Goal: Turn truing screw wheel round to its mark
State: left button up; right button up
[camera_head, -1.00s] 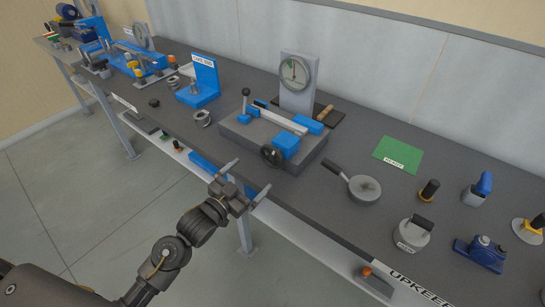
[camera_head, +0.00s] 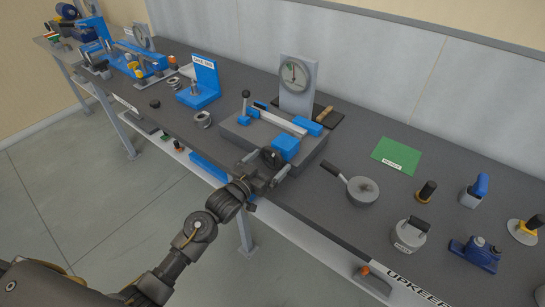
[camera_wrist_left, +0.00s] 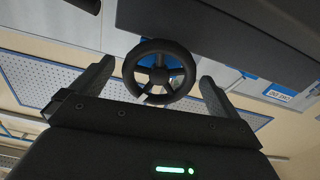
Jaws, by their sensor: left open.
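The truing screw wheel (camera_head: 271,157) is a small black spoked handwheel on the front of the grey and blue fixture (camera_head: 262,135). My left gripper (camera_head: 265,166) is open at the wheel, with one finger on each side. In the left wrist view the wheel (camera_wrist_left: 160,42) lies between the two spread fingers (camera_wrist_left: 156,78), with gaps on both sides. A small pale patch shows low on the wheel there; I cannot tell if it is the mark. A dial gauge (camera_head: 294,75) stands on a grey post behind the fixture. My right gripper is out of view.
A grey round pan with a handle (camera_head: 362,190) lies right of the fixture. A green card (camera_head: 397,155) lies behind it. A blue angle stand (camera_head: 203,83) and a grey ring (camera_head: 203,119) are on the left. The bench's front edge passes below the wheel.

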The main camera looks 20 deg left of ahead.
pick_arm(q)
jog(key=shift+x, duration=1.1)
jog(key=c, duration=0.9)
jog(key=shift+m, duration=0.3)
jog(key=m, duration=0.5)
jog(key=shift+w+a, duration=0.1)
jog(key=m, duration=0.5)
jog(key=shift+m, duration=0.5)
